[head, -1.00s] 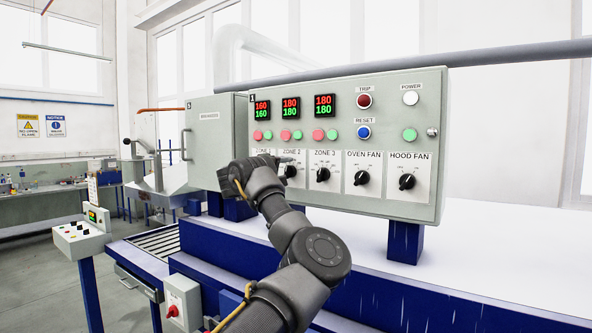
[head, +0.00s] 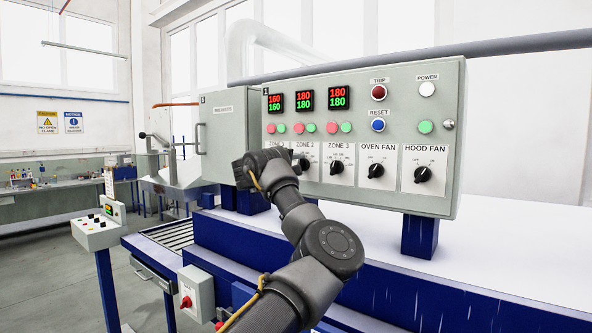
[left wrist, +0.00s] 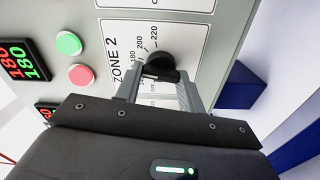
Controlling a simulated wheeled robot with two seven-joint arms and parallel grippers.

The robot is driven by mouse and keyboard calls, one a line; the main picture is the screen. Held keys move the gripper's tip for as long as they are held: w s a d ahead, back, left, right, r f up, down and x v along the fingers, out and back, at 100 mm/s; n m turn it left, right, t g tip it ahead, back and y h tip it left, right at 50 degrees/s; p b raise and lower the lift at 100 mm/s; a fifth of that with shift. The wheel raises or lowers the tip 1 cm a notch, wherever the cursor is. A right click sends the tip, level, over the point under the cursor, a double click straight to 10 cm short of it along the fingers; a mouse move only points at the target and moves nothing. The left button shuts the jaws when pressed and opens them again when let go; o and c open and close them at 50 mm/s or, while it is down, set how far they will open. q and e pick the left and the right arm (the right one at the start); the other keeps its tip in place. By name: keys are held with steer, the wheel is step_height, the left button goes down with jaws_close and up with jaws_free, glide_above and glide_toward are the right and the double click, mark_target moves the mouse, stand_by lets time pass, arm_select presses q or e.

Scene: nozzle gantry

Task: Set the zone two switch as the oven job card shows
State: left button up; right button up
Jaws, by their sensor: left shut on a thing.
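The zone two switch (left wrist: 160,66) is a black rotary knob on a white plate marked ZONE 2 in the left wrist view. 180, 200 and 220 are readable on its scale; I cannot tell which mark it points to. My left gripper (left wrist: 158,86) is shut on this knob, a finger on either side. In the head view the knob (head: 303,164) shows just right of my left gripper (head: 289,158), which hides the zone 1 switch. I cannot make out the oven job card. My right gripper is not in view.
The grey control panel (head: 400,105) has the zone 3 knob (head: 336,168), oven fan knob (head: 376,170) and hood fan knob (head: 423,173) to the right. Buttons and displays sit above; the zone 2 display (head: 305,100) reads 180 over 180. A small console (head: 97,233) stands at left.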

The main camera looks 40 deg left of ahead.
arm_select(q)
steer(key=shift+f+n+b, duration=0.2)
steer(key=shift+n+b, duration=1.9)
steer(key=shift+n, duration=0.3)
steer(key=o, duration=1)
